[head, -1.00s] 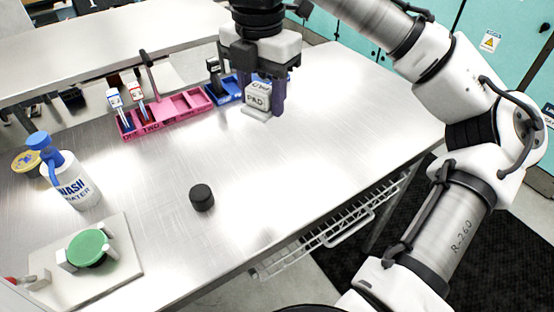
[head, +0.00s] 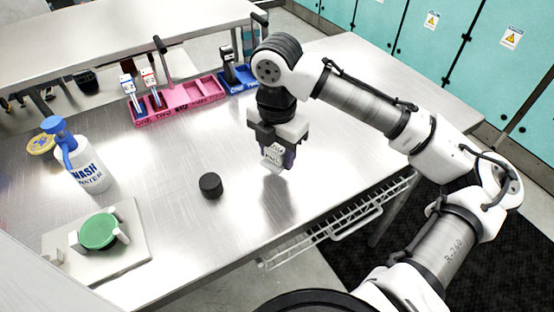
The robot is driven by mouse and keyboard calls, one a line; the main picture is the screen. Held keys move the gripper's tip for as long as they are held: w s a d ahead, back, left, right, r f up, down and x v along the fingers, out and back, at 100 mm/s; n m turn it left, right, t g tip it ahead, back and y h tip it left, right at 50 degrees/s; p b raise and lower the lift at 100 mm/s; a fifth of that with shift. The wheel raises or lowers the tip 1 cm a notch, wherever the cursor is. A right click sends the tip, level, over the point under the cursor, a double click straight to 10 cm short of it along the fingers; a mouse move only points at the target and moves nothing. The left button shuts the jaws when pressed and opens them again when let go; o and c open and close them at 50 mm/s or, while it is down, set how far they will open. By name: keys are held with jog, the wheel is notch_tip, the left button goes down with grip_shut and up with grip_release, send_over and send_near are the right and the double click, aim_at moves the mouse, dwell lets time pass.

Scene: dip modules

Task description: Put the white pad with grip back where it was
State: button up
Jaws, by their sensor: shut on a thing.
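My gripper (head: 277,158) is shut on the white pad with grip (head: 273,155), a small white block with dark lettering. It is held above the bare metal bench, right of the black round cap, with a shadow on the bench below. The gripper fingers hide part of the pad.
A pink tray (head: 180,103) with labelled slots holds two upright modules, and a blue tray (head: 238,86) holds a dark one. A black cap (head: 210,185), a wash bottle (head: 88,168) and a green disc (head: 98,231) on a pale plate (head: 125,255) stand left.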

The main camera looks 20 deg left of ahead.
aim_at(277, 163)
jog(key=shift+f, duration=1.65)
jog(key=shift+f, duration=0.15)
jog(key=shift+f, duration=0.1)
jog(key=o, duration=0.9)
notch_tip(277, 163, up, 13)
jog(key=shift+f+b, duration=0.2)
jog(key=shift+b, duration=0.4)
jog(key=shift+s+f, duration=0.1)
